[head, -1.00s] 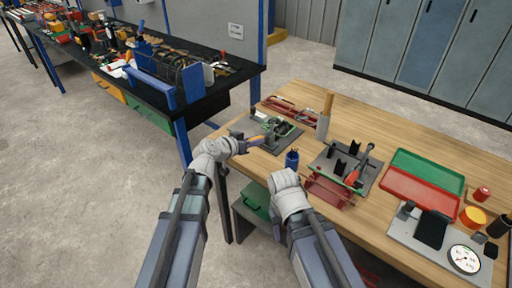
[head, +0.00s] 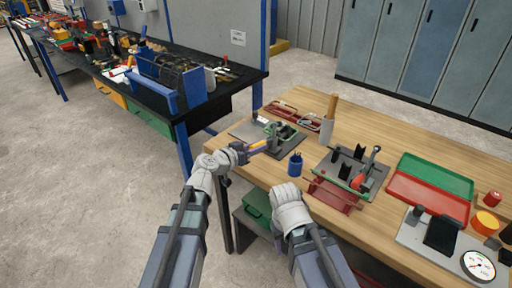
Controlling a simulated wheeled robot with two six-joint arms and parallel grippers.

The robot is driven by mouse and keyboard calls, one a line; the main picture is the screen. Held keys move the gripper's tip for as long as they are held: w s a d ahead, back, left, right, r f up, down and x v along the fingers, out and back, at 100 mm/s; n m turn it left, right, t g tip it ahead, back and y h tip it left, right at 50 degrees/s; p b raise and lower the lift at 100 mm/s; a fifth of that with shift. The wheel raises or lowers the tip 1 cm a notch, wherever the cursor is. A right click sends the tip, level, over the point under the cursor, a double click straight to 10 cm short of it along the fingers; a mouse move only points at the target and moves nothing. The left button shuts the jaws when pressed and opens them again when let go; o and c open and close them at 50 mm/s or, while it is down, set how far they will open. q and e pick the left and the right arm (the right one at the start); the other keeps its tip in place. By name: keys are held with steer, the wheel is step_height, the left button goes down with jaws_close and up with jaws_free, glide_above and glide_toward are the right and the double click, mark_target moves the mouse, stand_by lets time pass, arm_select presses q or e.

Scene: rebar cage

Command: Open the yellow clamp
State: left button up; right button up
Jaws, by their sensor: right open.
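My right gripper (head: 291,193) is open, low near the bench's front edge, left of the red stand. Its fingertips are mostly hidden behind its own wrist.
A blue cup (head: 295,164) stands between the grippers on the wooden bench (head: 400,138). A grey fixture with a red-handled clamp (head: 359,180), a red stand (head: 332,195), green and red trays (head: 435,176) and a gauge (head: 479,265) lie to the right.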

arm_select(q)
steer(key=o, duration=0.3)
steer(key=shift+o, duration=0.2)
steer(key=p+v, duration=0.2)
steer(key=v, duration=0.5)
steer(key=shift+s+a, duration=0.2)
steer(key=shift+s, duration=0.1)
steer(key=shift+r, duration=0.1)
steer(key=s+d+f+m+g+y+p, duration=0.1)
steer(key=s+d+f+g+y+p, duration=0.1)
steer(key=s+d+f+g+p, duration=0.3)
steer(key=s+d+f+g+y, duration=0.1)
steer(key=s+d+f+g, duration=0.1)
steer(key=s+d+g, duration=0.35)
steer(key=s+a+f+n+g+y+p, duration=0.1)
steer(key=s+a+n+y+p, duration=0.1)
steer(key=s+a+y, duration=0.5)
steer(key=shift+s+g+p, duration=0.35)
steer(key=shift+s+p, duration=0.05)
steer(key=shift+s, duration=0.8)
